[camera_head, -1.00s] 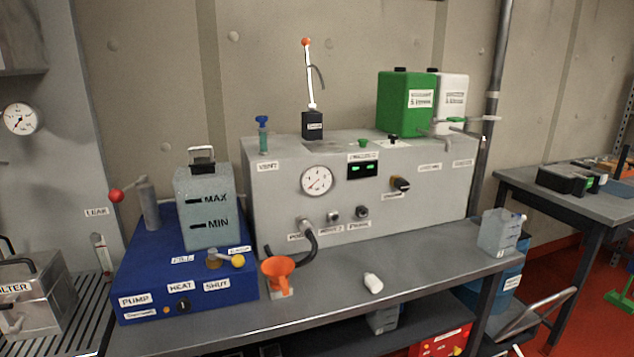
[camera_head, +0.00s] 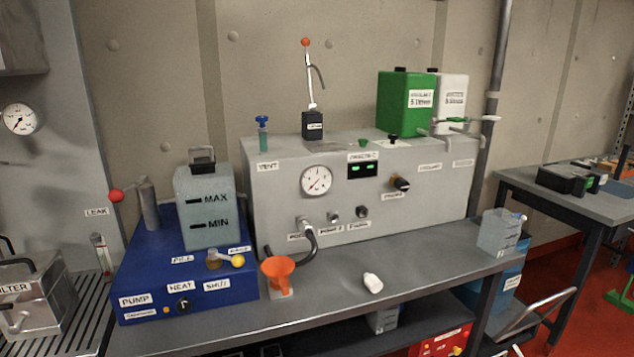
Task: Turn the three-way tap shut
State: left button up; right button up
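The three-way tap is a small brass body with a yellow-knobbed handle (camera_head: 237,261) on top of the blue pump unit (camera_head: 150,283). Its knob points to the right. Labels stand around it: one reading SHUT (camera_head: 216,285) in front, one that seems to read FILL behind left, and a small one behind right that is too blurred to read. A grey tank (camera_head: 205,208) marked MAX and MIN stands just behind the tap. Neither of my grippers shows in the head view.
An orange funnel (camera_head: 278,272) stands right of the pump unit, and a white bottle (camera_head: 373,283) lies on the grey bench (camera_head: 330,305). A grey cabinet (camera_head: 290,215) with a gauge and black hose stands behind.

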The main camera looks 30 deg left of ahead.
aim_at(238, 260)
jog(key=z, duration=1.3)
jog(key=k, duration=0.95)
jog(key=u, duration=1)
jog(key=i, duration=0.5)
